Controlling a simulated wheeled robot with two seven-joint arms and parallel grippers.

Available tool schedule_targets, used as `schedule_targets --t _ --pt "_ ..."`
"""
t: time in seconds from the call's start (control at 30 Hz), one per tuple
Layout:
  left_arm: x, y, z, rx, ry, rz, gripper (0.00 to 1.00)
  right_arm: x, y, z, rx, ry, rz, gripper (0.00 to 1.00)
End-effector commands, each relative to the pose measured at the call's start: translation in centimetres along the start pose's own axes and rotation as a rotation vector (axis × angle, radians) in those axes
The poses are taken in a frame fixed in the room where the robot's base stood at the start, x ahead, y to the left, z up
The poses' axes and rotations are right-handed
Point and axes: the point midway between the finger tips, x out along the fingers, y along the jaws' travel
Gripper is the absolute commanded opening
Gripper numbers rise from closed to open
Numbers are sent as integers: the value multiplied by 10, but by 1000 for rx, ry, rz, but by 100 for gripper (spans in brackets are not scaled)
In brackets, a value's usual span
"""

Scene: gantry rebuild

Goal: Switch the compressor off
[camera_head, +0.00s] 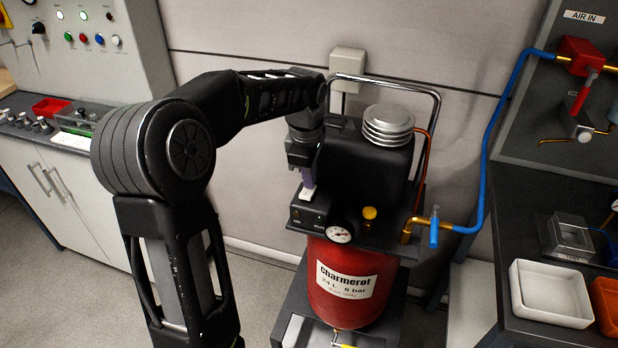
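The compressor has a red tank (350,287) labelled Charmerot, with a black motor housing (362,160) and a silver finned cylinder head on top. A small black control box (309,213) sits at its front left, beside a round pressure gauge (338,234). My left gripper (306,190) points down at the top of this box, with purple fingers and a pale piece at their lower end. The fingers look to be touching or just above the box. I cannot tell their gap. They hide part of the box top, and the switch position cannot be made out. My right gripper is not in view.
A chrome handle (438,100) rises behind the compressor. A brass outlet and blue hose (489,160) run right to the AIR IN panel (583,16). A white tray (551,293) stands on the right bench. A control panel with buttons (85,38) is at left.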

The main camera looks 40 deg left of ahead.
Motion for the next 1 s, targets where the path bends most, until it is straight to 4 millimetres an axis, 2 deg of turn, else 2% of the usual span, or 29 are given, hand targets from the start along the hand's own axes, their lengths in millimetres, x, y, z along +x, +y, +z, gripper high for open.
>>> schedule_targets --t 0.6,1.0 --pt "1 -19 1 2 0 -19 0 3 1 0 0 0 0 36" --pt "-2 -19 0 0 1 -13 0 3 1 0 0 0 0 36"
